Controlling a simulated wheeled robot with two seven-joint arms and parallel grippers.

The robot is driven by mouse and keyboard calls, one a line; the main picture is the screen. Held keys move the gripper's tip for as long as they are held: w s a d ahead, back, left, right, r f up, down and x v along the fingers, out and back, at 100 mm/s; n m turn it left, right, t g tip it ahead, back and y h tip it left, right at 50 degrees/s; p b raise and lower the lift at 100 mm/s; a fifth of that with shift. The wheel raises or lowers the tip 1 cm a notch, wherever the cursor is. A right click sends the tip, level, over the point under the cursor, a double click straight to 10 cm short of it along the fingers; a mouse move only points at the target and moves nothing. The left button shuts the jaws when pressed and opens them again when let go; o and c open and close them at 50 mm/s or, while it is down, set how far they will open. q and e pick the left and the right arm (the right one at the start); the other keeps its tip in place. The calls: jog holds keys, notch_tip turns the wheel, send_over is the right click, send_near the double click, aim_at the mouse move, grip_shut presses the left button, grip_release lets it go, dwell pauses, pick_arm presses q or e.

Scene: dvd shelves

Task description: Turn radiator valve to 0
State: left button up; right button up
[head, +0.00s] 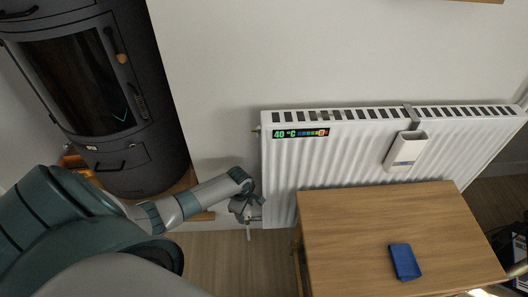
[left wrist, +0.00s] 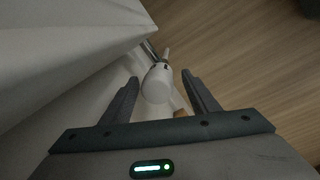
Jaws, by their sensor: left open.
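The white radiator (head: 340,155) hangs on the wall, with a small display on its upper left reading 40 °C. The white valve knob (left wrist: 157,84) is in the left wrist view, at the radiator's lower corner. My left gripper (left wrist: 160,82) is open, with one finger on each side of the knob; I cannot tell whether either finger touches it. In the head view my left gripper (head: 247,208) is at the radiator's lower left corner and mostly hides the valve. The numbers on the knob cannot be read. My right gripper is not in view.
A wooden table (head: 345,235) with a blue book (head: 404,262) stands in front of the radiator, right of my gripper. A dark stove (head: 100,90) stands at the left. A white holder (head: 405,152) hangs on the radiator. Bare wooden floor (left wrist: 235,50) shows beside the valve.

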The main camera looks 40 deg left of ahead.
pick_arm(q)
notch_tip(320, 180, up, 17)
jog(key=s+p, duration=0.2)
jog(key=p, duration=0.3)
jog(key=s+d+f+m+t+p, duration=0.1)
jog(key=s+d+f+m+p, duration=0.3)
jog(key=d+m, duration=0.3)
jog(key=s+d+f+m+t+h+p, duration=0.1)
jog(key=s+d+f+m+t+p, duration=0.1)
jog(key=s+d+m, duration=0.5)
jog(key=s+d+f+m+t+p, duration=0.2)
jog(key=s+d+f+m+p, duration=0.3)
jog(key=d+f+m, duration=0.1)
jog(key=d+m, duration=0.1)
jog(key=d, duration=0.1)
jog(key=shift+s+d+m+h+p, duration=0.2)
jog(key=shift+d+m+h+p, duration=0.1)
jog(key=shift+d+m+h, duration=0.1)
jog(key=shift+c, duration=0.2)
